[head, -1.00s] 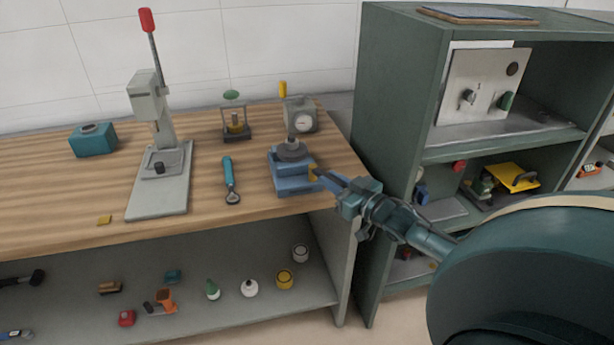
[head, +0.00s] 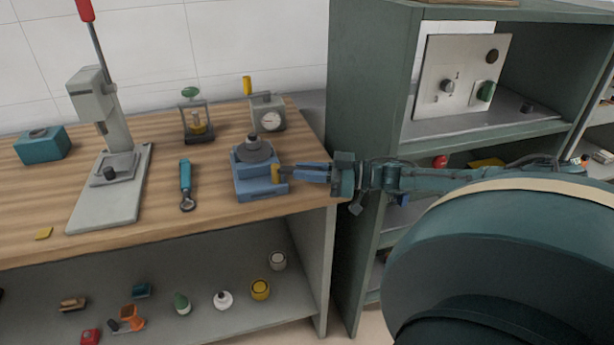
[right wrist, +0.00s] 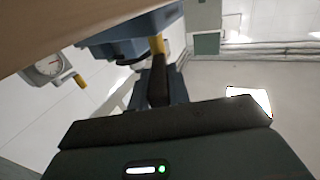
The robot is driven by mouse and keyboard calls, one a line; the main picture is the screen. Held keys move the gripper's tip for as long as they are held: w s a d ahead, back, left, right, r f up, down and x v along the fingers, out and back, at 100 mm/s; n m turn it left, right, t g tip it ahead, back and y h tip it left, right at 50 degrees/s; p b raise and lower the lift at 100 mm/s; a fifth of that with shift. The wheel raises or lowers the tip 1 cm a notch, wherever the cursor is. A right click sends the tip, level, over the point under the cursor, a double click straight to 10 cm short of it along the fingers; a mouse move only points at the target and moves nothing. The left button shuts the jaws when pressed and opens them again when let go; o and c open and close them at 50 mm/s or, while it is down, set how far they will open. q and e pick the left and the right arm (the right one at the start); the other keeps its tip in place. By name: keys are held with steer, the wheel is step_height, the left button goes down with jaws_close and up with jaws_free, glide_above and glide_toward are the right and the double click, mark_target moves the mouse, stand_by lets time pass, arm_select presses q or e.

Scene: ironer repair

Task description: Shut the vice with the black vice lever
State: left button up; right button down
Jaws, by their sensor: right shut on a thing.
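The blue vice (head: 262,187) stands near the right end of the wooden bench, with a round grey part (head: 253,152) with a knob at its top. My right gripper (head: 280,173) reaches it from the right, its blue fingers at the vice's right front side. A yellow piece (head: 276,174) shows at the fingertips. In the right wrist view a dark bar, which looks like the black vice lever (right wrist: 158,85), lies between the fingers, below the yellow piece (right wrist: 157,45). The gripper is shut on it. The jaw gap is not clear. My left gripper is not in view.
A dial gauge (head: 268,113) stands behind the vice, and a teal-handled tool (head: 186,185) lies to its left. A lever press (head: 113,170) stands further left. A green cabinet (head: 365,120) rises close to the right of the bench.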

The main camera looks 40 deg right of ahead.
steer(key=shift+y, duration=0.3)
steer(key=c, duration=1.3)
jaws_free()
steer(key=shift+d, duration=0.1)
steer(key=p+v, duration=0.2)
steer(key=v, duration=0.5)
steer(key=shift+s+d+r, duration=0.1)
steer(key=shift+d, duration=0.1)
steer(key=shift+c, duration=0.5)
